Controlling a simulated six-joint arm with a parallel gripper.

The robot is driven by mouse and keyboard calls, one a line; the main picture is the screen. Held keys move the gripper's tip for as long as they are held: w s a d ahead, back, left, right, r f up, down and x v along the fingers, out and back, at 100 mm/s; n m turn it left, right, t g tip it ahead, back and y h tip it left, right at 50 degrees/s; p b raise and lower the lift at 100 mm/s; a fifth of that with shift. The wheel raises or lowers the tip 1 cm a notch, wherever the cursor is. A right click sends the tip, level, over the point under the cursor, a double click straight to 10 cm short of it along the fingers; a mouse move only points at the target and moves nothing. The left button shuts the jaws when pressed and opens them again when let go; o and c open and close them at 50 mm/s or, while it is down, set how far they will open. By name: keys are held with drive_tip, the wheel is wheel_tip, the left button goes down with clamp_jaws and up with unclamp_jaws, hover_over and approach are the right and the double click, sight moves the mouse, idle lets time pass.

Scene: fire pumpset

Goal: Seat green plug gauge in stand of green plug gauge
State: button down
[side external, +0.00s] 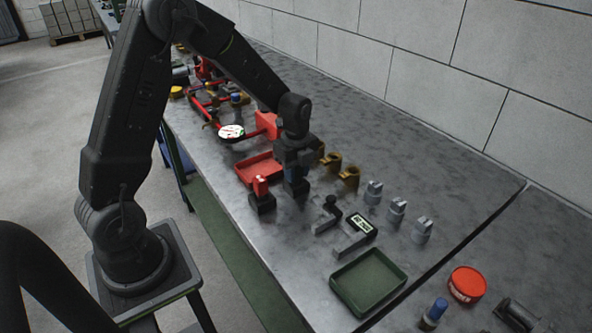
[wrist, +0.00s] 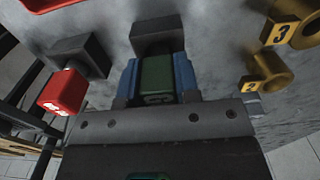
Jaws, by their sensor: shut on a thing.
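The green plug gauge (wrist: 157,76) is between the blue pads of my gripper (wrist: 155,80), which is shut on its green handle. Its dark stand (wrist: 156,32) lies directly beyond the gauge in the wrist view, in line with it. The gauge's lower end is hidden, so I cannot tell how far it is in the stand. In the side view my gripper (side external: 296,178) points down just over a dark stand (side external: 297,190), low above the bench. The gauge itself is hidden there by the gripper.
A red plug gauge (wrist: 64,91) in a dark stand (wrist: 82,52) is close on the left. Numbered brass pieces (wrist: 268,72) are on the right. A red tray (side external: 258,168) is behind; dark gap gauges (side external: 355,236) and a green tray (side external: 368,280) are in front.

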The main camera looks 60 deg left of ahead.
drive_tip(key=c, duration=0.8)
unclamp_jaws()
drive_tip(key=shift+f, duration=0.15)
drive_tip(key=shift+c, duration=0.2)
wheel_tip(320, 180, up, 12)
drive_tip(key=shift+r, duration=0.15)
drive_tip(key=s+d+r+n+t, duration=0.2)
drive_tip(key=s+d+r+n, duration=0.2)
drive_tip(key=s+n, duration=0.5)
drive_tip(key=s+d+r+n+t, duration=0.3)
drive_tip(key=s+d+n, duration=0.3)
drive_tip(key=s+n, duration=0.3)
drive_tip(key=shift+s+d+r+t, duration=0.15)
drive_tip(key=shift+s+r+t, duration=0.2)
drive_tip(key=shift+s, duration=0.5)
